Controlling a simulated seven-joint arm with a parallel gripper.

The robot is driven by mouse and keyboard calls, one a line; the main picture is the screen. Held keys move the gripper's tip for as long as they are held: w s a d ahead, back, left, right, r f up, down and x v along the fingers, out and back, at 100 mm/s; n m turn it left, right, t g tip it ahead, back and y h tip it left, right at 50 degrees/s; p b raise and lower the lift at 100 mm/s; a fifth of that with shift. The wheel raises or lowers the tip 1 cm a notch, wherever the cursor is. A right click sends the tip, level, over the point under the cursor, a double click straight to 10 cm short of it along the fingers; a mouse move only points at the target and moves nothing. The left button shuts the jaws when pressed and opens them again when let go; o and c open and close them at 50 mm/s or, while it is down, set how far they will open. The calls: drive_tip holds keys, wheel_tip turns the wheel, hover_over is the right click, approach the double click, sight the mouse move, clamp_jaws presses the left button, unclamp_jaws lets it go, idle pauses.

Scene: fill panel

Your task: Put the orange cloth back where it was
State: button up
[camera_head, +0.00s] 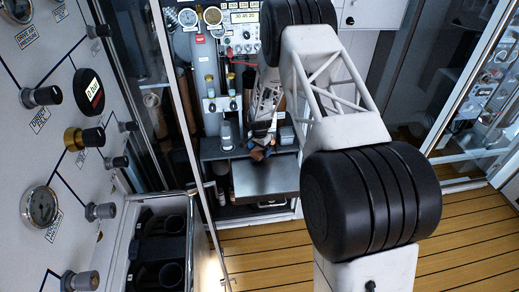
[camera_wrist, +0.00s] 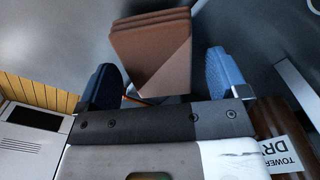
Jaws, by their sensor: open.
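The folded orange-brown cloth (camera_wrist: 150,50) shows in the wrist view, its layered edge toward the top of the picture. My gripper (camera_wrist: 160,80) is open, with a blue-padded finger on each side of the cloth. A gap shows between the cloth and each finger, most clearly on the right. In the head view, a small orange-brown patch that looks like the cloth (camera_head: 257,155) is at my gripper, above the metal bench. I cannot tell whether it rests on anything.
The grey metal bench (camera_head: 265,178) stands below a panel of gauges and cylinders. A label reading "TOWER DRY" (camera_wrist: 285,155) is close on the wrist view's right. A knobbed panel (camera_head: 50,120) fills the head view's left. Glass doors stand on the right, with clear wooden floor (camera_head: 470,220) in front.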

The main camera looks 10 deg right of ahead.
sight(260, 150)
drive_tip(key=shift+r, duration=0.1)
wheel_tip(260, 150, up, 12)
idle(0.8)
drive_tip(key=shift+r, duration=0.1)
idle(0.6)
